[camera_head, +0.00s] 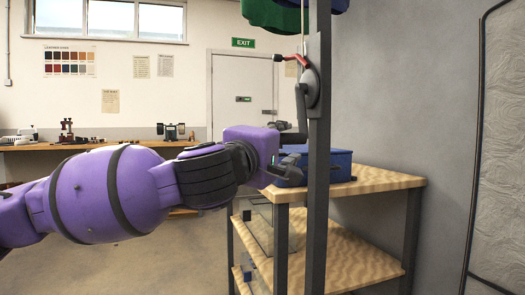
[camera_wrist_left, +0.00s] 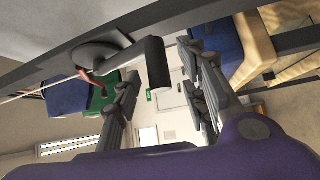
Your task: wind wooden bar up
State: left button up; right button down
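A dark winch (camera_head: 311,86) with a crank handle (camera_head: 301,108) is mounted on a grey upright post (camera_head: 318,185). The handle hangs downward. In the left wrist view the crank's dark cylindrical grip (camera_wrist_left: 158,64) shows between my fingers. My left gripper (camera_head: 293,154) is open and empty, just below and left of the handle in the head view. I see no clear contact. A thin rope (camera_head: 303,28) runs up from the winch beside a red piece (camera_head: 294,60). Green cloth (camera_head: 272,14) hangs at the top. The wooden bar cannot be made out. My right gripper is out of view.
A wooden-topped shelf unit (camera_head: 385,180) stands behind the post, with a blue case (camera_head: 342,158) on it. A long workbench (camera_head: 110,144) lies along the back wall, near a door (camera_head: 243,95). A grey wall is at right. Floor at left is clear.

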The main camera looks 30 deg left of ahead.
pick_arm(q)
jog(key=shift+s+d+r, duration=0.1)
jog(key=shift+s+d, duration=0.2)
jog(key=shift+s, duration=0.2)
jog(key=shift+s+a, duration=0.1)
jog(key=shift+s, duration=0.55)
jog(key=s+f, duration=0.1)
jog(key=s, duration=0.5)
jog(key=shift+s+d+f, duration=0.2)
